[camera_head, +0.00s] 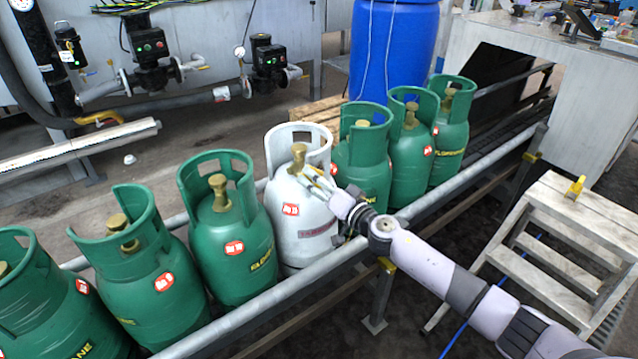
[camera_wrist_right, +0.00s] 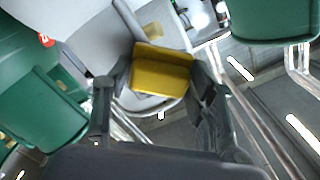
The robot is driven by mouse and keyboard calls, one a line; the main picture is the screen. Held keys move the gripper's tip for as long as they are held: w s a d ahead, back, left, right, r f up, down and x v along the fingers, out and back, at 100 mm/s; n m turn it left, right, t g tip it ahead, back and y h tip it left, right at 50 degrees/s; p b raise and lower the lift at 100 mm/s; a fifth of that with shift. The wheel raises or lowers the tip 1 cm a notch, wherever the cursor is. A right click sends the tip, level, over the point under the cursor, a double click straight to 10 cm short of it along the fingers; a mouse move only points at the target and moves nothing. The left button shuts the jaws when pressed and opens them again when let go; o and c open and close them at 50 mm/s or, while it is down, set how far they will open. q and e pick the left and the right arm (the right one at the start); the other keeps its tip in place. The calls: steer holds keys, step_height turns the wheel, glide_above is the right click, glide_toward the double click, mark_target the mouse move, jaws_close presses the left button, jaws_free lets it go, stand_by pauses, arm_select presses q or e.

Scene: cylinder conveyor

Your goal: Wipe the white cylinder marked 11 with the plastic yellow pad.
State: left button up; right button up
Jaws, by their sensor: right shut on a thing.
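The white cylinder (camera_head: 305,240) stands upright in the row on the conveyor, with a red label whose number I cannot read clearly. It also shows as the pale shape in the right wrist view (camera_wrist_right: 90,35). My right gripper (camera_head: 318,182) is at the upper right side of the white cylinder, just below its collar. In the right wrist view the gripper (camera_wrist_right: 160,82) is shut on the yellow pad (camera_wrist_right: 163,78), held between its two fingers. The pad is close to the white cylinder; I cannot tell whether they touch. My left gripper is not in view.
Green cylinders (camera_head: 232,255) stand close on the left, and more green cylinders (camera_head: 362,165) on the right. A metal rail (camera_head: 270,300) runs along the front. A wooden step stool (camera_head: 570,225) with a small yellow object (camera_head: 575,187) stands at right. A blue drum (camera_head: 395,50) is behind.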

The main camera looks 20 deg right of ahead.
mark_target(323, 173)
steer(key=shift+w+d, duration=0.15)
steer(key=shift+d, duration=0.3)
steer(key=shift+w+d, duration=0.2)
steer(key=shift+d, duration=0.35)
steer(key=shift+w+d, duration=0.15)
steer(key=shift+d, duration=0.4)
steer(key=shift+w+d+b, duration=0.3)
steer(key=shift+w+d, duration=0.05)
steer(key=shift+d, duration=0.25)
steer(key=shift+w+d, duration=0.35)
steer(key=shift+d, duration=0.4)
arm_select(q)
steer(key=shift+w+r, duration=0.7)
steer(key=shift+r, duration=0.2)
arm_select(e)
steer(key=shift+r, duration=0.1)
